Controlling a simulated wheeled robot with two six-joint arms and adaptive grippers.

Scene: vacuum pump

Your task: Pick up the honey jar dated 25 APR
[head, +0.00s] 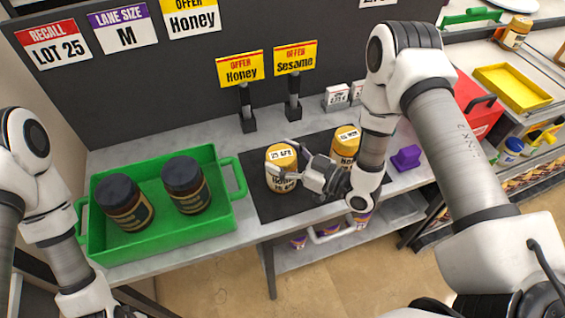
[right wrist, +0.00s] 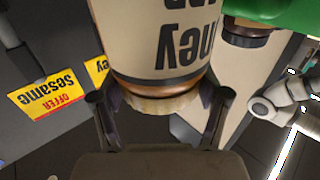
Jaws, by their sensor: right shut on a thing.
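The honey jar dated 25 APR (head: 282,176) has a yellow lid and a pale label and appears upright over the black mat (head: 262,207). My right gripper (head: 296,168) comes from the right and is shut on this jar. In the right wrist view the jar (right wrist: 155,45) fills the top middle, between the two dark fingers of the gripper (right wrist: 160,108). I cannot tell whether the jar touches the mat. A second yellow-lidded jar (head: 346,141) stands just to the right, partly hidden by my right arm. My left arm shows at the left edge, its gripper out of view.
A green tray (head: 160,238) with two dark-lidded jars (head: 186,184) stands on the left of the grey table. Honey (head: 241,67) and Sesame (head: 295,57) offer signs stand behind the mat. A purple block (head: 406,157) and red box (head: 478,108) are on the right.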

